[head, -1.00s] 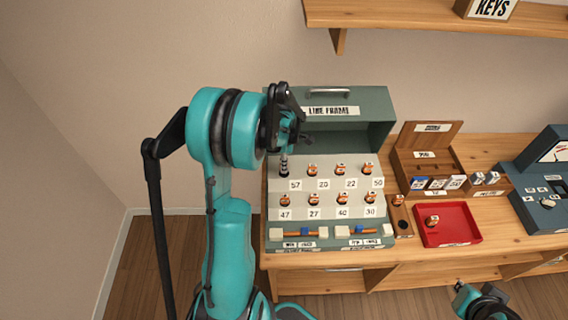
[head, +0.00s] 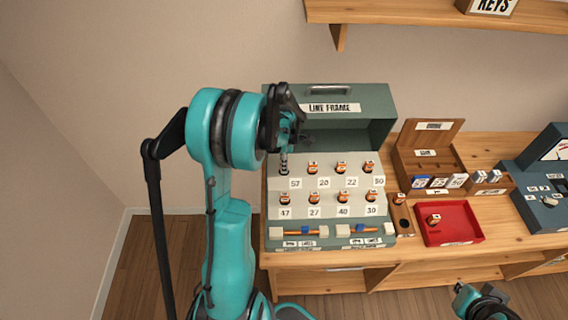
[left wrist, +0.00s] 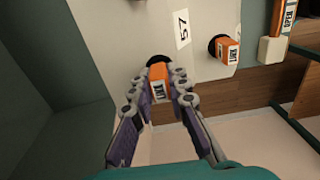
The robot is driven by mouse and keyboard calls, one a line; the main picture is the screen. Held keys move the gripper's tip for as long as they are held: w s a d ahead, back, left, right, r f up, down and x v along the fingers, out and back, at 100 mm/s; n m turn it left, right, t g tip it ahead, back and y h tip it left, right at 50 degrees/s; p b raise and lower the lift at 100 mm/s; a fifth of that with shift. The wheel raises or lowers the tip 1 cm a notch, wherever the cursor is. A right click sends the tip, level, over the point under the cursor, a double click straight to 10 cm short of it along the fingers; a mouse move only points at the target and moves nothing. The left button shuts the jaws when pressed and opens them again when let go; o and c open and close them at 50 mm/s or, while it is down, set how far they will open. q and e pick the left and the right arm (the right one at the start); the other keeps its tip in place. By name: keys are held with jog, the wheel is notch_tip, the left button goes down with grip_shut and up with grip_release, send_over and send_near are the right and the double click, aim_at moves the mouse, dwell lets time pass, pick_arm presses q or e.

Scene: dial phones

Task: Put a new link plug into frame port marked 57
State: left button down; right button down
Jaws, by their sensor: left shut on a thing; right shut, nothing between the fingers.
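My left gripper (head: 284,158) is over the top-left port of the link frame (head: 372,217). In the left wrist view, the left gripper (left wrist: 158,88) is shut on an orange link plug (left wrist: 158,73) with a white label. The plug is at the dark port (left wrist: 157,60) beside the label 57 (left wrist: 183,29). I cannot tell how deep it sits. The label 57 also shows in the head view (head: 295,183). My right gripper (head: 488,304) is at the bottom right, away from the frame, shut and empty.
Orange plugs fill the other ports, such as the one at 20 (head: 312,168). A red tray (head: 462,226) with one orange plug (head: 433,219) lies to the right. A small wooden holder (head: 402,222) stands between them. An open wooden box (head: 425,160) is behind.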

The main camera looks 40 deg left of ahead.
pick_arm(q)
jog(key=shift+f+b, duration=0.45)
jog(key=shift+f, duration=0.2)
jog(key=c, duration=1.2)
grip_release()
jog(key=shift+o, duration=0.2)
jog(key=shift+r, duration=0.2)
jog(key=shift+r+p, duration=2.5)
jog(key=shift+r, duration=1.1)
jog(key=shift+r+p, duration=1.35)
jog(key=shift+r, duration=0.7)
